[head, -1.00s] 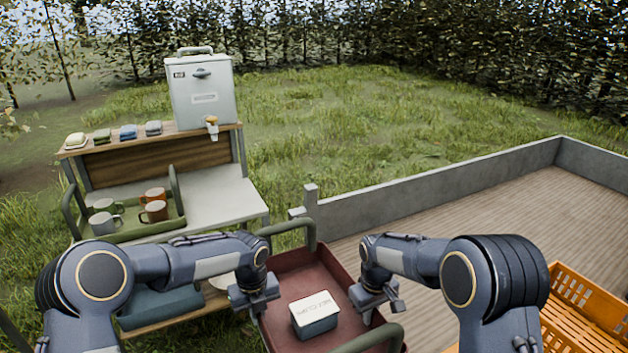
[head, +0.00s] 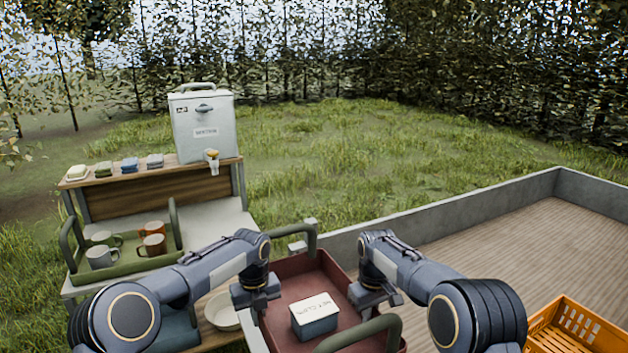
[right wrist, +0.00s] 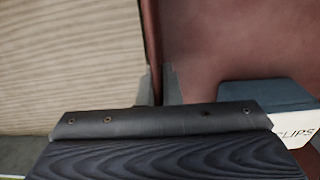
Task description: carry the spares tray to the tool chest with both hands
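The spares tray (head: 305,270) is dark red with a green handle at its far end and another at its near end. A small box (head: 314,318) with a pale lid, its label ending in "CLIPS" in the right wrist view (right wrist: 292,124), sits in it. My left gripper (head: 257,297) is at the tray's left rim and my right gripper (head: 372,297) at its right rim. Both appear shut on the side walls, though the fingertips are partly hidden. In the right wrist view the tray wall (right wrist: 152,45) runs down behind my gripper. I cannot make out a tool chest.
A trailer bed (head: 480,230) with low grey walls lies to the right, with an orange crate (head: 575,318) near. At the left, a stand (head: 150,205) holds a dispenser (head: 203,128), a green tray of mugs (head: 145,258) and a bowl (head: 222,311). Grass lies beyond.

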